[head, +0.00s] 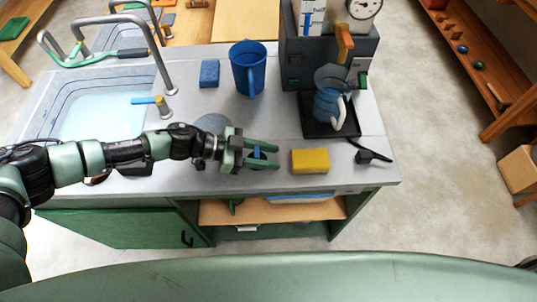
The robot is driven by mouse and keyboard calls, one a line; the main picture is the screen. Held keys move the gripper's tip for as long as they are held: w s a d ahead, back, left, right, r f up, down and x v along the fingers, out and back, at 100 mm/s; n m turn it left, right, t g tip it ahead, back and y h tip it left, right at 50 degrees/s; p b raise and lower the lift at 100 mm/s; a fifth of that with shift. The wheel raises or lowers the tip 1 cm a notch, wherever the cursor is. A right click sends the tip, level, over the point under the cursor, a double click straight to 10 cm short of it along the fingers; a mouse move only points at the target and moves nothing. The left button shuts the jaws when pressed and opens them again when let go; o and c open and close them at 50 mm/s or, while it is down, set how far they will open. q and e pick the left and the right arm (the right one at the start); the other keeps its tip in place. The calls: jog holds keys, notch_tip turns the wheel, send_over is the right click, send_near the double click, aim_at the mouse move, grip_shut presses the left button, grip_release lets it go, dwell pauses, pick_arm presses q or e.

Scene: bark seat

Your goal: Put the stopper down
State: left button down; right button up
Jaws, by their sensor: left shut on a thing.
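My left gripper (272,156) reaches in from the left over the front part of the grey counter (215,178). Its green fingers are shut on a small blue thing (257,152), which I take to be the stopper. Much of it is hidden by the fingers. I cannot tell whether it touches the counter. My right gripper is not in view.
A yellow block (309,161) lies just right of the gripper. Behind stand a blue pitcher (248,68), a blue sponge (209,73) and a coffee machine (310,65) with a blue cup (327,104). A basin (105,115) is at left. A black-handled tool (373,155) lies at right.

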pick_arm(q)
jog(key=shift+f, duration=0.1)
jog(key=c, duration=0.9)
grip_release()
jog(key=b+v, duration=0.1)
jog(key=v, duration=1.1)
jog(key=shift+b, duration=0.3)
